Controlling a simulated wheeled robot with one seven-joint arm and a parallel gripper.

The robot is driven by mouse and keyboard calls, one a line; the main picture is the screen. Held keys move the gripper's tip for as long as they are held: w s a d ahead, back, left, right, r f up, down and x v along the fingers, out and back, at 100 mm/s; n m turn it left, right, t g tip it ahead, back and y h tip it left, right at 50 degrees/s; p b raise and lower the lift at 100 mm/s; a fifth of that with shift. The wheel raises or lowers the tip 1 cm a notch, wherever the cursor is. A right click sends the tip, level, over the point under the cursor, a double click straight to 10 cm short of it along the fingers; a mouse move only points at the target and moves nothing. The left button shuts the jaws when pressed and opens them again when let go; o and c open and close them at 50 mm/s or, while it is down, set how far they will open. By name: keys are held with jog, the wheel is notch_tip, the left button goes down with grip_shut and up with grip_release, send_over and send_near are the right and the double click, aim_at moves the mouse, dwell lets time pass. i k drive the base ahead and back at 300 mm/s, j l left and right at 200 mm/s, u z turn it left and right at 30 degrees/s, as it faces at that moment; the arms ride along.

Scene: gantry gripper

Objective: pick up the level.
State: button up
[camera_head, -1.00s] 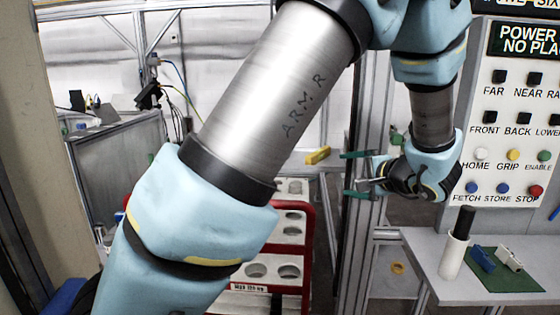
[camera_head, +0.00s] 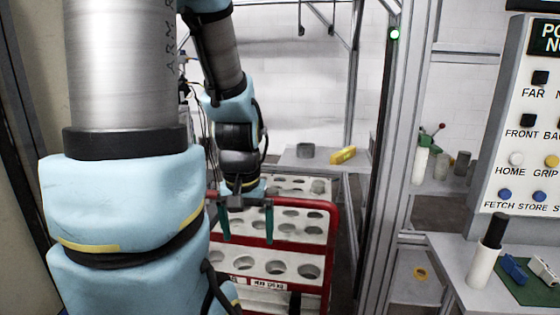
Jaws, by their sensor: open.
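The level appears to be the small yellow bar (camera_head: 342,155) lying on a light grey surface (camera_head: 318,164) behind the rack cart, right of my gripper. My gripper (camera_head: 246,221) points down with its two teal fingers spread apart and nothing between them. It hangs in front of the red-framed rack cart, left of and nearer than the yellow bar, and is not touching it. The whole bar is in view.
The red-framed rack cart (camera_head: 333,222) has white tiers with round holes. A grey round part (camera_head: 305,151) sits left of the bar. A metal gantry post (camera_head: 383,190) stands to the right. Further right are a button panel (camera_head: 530,150) and a shelf with a black-and-white cylinder (camera_head: 487,255).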

aim_at(342, 156)
jog(key=i+l, duration=0.1)
jog(key=l, duration=0.35)
jog(key=i+l, duration=0.1)
jog(key=l, duration=0.35)
jog(key=i+l, duration=0.1)
jog(key=l, duration=0.3)
jog(key=u, duration=0.4)
jog(key=l+u, duration=0.15)
jog(key=u, duration=0.6)
jog(key=l+u, duration=0.1)
jog(key=u, duration=0.3)
